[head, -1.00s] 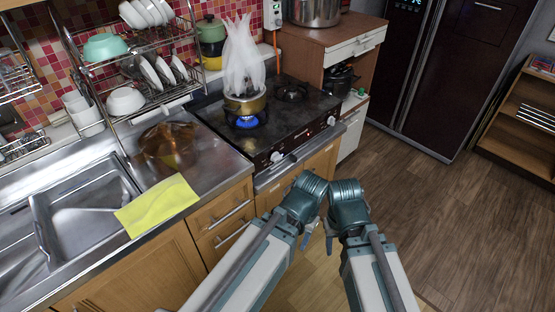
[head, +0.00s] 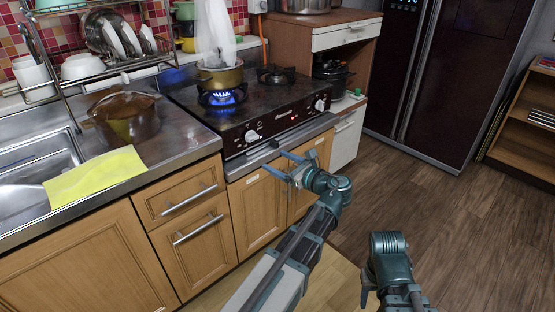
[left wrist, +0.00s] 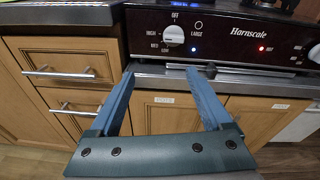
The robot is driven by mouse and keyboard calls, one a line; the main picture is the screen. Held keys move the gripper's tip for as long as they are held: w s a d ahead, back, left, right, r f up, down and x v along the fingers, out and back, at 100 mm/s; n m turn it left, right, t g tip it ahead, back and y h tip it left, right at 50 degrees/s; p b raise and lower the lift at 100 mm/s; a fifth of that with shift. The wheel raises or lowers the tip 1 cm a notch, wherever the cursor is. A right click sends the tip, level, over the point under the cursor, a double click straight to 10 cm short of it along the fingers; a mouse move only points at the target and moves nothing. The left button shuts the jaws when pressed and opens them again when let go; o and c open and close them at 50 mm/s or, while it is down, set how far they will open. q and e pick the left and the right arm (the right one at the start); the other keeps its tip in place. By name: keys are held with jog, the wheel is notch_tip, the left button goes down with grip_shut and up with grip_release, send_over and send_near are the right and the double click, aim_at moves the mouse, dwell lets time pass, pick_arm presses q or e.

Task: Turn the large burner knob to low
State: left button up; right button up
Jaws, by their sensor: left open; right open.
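The large burner knob (head: 252,136) is the white left knob on the stove's dark front panel. In the left wrist view the knob (left wrist: 173,35) is beside the word LARGE, with OFF above it and HIGH, MED and LOW to its left and lower left. I cannot tell exactly where its pointer stands. My left gripper (head: 275,162) is open and empty, in front of the stove, below and apart from the knob. Its two blue fingers (left wrist: 160,72) reach up toward the panel. My right gripper (head: 367,292) is low at the right, away from the stove, its fingers partly hidden.
A blue flame (head: 222,98) burns under a brass-coloured pot (head: 220,76) with a white plume above it. A second white knob (head: 320,105) is at the panel's right. A handle bar (head: 262,158) runs below the panel. A yellow cloth (head: 95,177) lies on the counter.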

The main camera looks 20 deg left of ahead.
aim_at(255, 139)
pick_arm(q)
jog(key=w+a, duration=0.2)
jog(key=a, duration=0.2)
jog(key=w+a+m, duration=0.1)
jog(key=w+a, duration=0.2)
jog(key=w+a+m+y+b, duration=0.1)
jog(key=w+a, duration=0.1)
jog(key=a, duration=0.2)
jog(key=shift+w+a+r+t, duration=0.2)
jog(key=shift+w+a+t, duration=0.1)
jog(key=shift+a+t, duration=0.1)
pick_arm(e)
jog(key=shift+w+d+f, duration=0.1)
jog(key=shift+d+f, duration=0.3)
jog(key=shift+f, duration=0.2)
jog(key=shift+w+d+f, duration=0.1)
jog(key=shift+d+f, duration=0.25)
jog(key=shift+f, duration=0.25)
pick_arm(q)
jog(key=shift+d, duration=0.1)
pick_arm(e)
jog(key=shift+s, duration=0.1)
pick_arm(q)
grip_shut()
